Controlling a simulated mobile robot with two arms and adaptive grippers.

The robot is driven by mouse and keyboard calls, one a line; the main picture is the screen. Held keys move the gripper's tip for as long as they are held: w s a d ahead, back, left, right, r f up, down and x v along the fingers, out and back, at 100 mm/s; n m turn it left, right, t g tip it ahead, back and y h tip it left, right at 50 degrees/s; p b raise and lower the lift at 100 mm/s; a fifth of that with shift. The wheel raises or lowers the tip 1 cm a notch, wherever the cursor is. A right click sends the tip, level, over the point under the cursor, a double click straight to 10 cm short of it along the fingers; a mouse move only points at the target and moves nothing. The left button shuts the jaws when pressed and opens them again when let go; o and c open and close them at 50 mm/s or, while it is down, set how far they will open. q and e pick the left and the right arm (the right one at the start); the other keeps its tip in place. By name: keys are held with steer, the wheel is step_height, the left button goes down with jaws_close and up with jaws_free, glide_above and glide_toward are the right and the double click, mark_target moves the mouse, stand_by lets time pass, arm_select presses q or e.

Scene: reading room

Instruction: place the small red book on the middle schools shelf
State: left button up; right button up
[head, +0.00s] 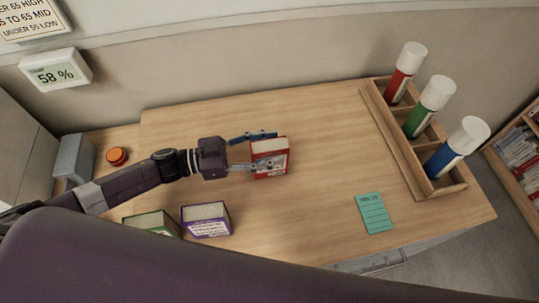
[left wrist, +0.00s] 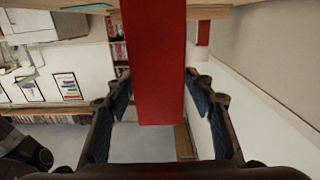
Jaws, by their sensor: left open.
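The small red book (head: 270,158) is on the wooden desk, near its middle. My left gripper (head: 254,152) is open, with its fingers on either side of the book. In the left wrist view, the red book (left wrist: 155,70) shows as a tall red face between the two blue-padded fingers of the left gripper (left wrist: 158,92). A gap shows on both sides of the book there. A bookcase (head: 520,150) with rows of books is partly in view at the far right; which shelf is the middle schools one cannot be told. My right gripper is not in view.
A purple book (head: 206,220) and a green book (head: 152,223) are at the desk's front left. A wooden rack (head: 400,150) with red, green and blue tubes is at the right. A teal note (head: 374,213) lies in front. A display (head: 55,72) reads 58 %.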

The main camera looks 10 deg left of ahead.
arm_select(q)
jaws_close()
stand_by(0.3)
steer(key=shift+r, duration=0.1)
